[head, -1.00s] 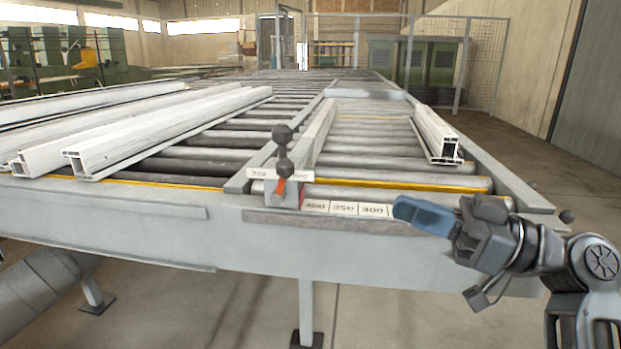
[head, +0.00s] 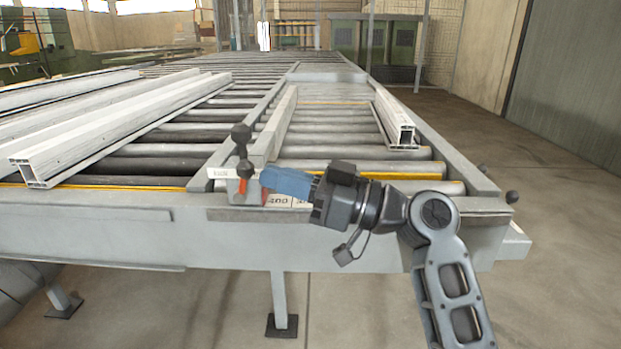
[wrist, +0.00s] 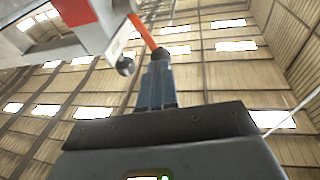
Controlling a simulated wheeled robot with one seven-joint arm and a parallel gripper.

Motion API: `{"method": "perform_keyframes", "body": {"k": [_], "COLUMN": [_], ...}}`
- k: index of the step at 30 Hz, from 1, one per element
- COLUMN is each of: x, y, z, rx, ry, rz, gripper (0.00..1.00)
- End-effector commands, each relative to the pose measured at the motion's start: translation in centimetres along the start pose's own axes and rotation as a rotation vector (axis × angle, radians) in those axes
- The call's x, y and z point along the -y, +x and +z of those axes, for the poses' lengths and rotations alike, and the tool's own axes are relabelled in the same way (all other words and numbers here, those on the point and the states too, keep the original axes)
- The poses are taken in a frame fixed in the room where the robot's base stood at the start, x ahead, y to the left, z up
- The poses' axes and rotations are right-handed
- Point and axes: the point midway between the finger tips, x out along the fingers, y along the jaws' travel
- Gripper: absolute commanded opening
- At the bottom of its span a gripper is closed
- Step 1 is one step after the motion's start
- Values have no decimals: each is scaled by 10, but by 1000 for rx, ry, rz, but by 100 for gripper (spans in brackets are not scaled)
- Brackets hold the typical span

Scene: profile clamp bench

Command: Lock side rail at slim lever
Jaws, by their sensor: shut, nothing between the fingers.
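The side rail (head: 280,122) is a long pale bar running back over the rollers. At its near end a clamp block carries a black ball-knob lever (head: 242,148) standing up, and a small orange lever (head: 243,187) below it. In the wrist view a slim orange lever (wrist: 142,30) slopes down to a dark tip close to my fingertips. A black ball (wrist: 125,66) hangs to its left. My gripper (head: 266,178) has blue fingers, shut and empty, pointing left just right of the orange lever. The fingers also show in the wrist view (wrist: 159,66). I cannot tell whether they touch the lever.
A number scale (head: 279,201) lies on the front edge, partly hidden by my gripper. White profiles (head: 120,125) rest on the rollers at left, and another (head: 398,118) at right. The floor in front is clear.

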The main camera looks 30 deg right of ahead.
Motion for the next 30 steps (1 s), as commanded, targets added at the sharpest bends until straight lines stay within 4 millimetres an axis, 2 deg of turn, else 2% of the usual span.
{"method": "perform_keyframes", "body": {"k": [5,19,30], "x": [0,1,4], "y": [9,11,26], "z": [0,-2,-17], "rx": [0,13,199], "ry": [1,-3,-42], "rz": [-1,-1,-2], "gripper": [0,0,0]}}
